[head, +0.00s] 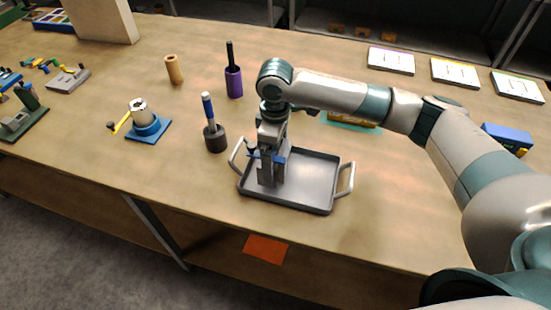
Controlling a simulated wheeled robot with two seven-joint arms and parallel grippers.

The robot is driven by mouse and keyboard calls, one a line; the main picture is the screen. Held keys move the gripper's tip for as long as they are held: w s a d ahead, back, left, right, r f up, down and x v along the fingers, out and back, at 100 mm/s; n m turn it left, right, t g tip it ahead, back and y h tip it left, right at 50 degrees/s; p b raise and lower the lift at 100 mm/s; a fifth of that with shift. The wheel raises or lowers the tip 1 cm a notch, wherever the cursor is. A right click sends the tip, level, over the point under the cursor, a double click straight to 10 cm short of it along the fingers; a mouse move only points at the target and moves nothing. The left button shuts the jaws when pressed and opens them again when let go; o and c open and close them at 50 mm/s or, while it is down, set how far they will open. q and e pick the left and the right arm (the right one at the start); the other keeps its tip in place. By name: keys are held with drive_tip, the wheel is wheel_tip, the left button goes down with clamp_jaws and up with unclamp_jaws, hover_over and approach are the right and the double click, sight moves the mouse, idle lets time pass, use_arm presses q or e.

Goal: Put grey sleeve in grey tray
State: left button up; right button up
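The grey tray (312,180) has two side handles and lies near the table's front edge. My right gripper (269,182) points down over the tray's left part, its tips low near the tray floor. Its grey fingers blend with the tray, so I cannot tell if they are open or hold something. No separate grey sleeve shows clearly in the tray. A dark grey round holder (215,142) with a blue-handled tool stands left of the tray. My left gripper is not in view.
A purple holder (234,86) with a black-handled tool and a tan cylinder (174,70) stand behind. A green-grey device (22,118) is at far left. White cards (391,61) lie at the back right. An orange sheet (265,249) lies below the table's front edge.

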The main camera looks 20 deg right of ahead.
drive_tip(key=shift+f+p, duration=0.3)
drive_tip(key=shift+f, duration=0.9)
drive_tip(key=shift+f, duration=0.1)
drive_tip(key=o, duration=0.9)
drive_tip(key=shift+s, duration=0.1)
wheel_tip(320, 180, up, 11)
drive_tip(key=b, duration=0.3)
drive_tip(key=shift+r, duration=0.6)
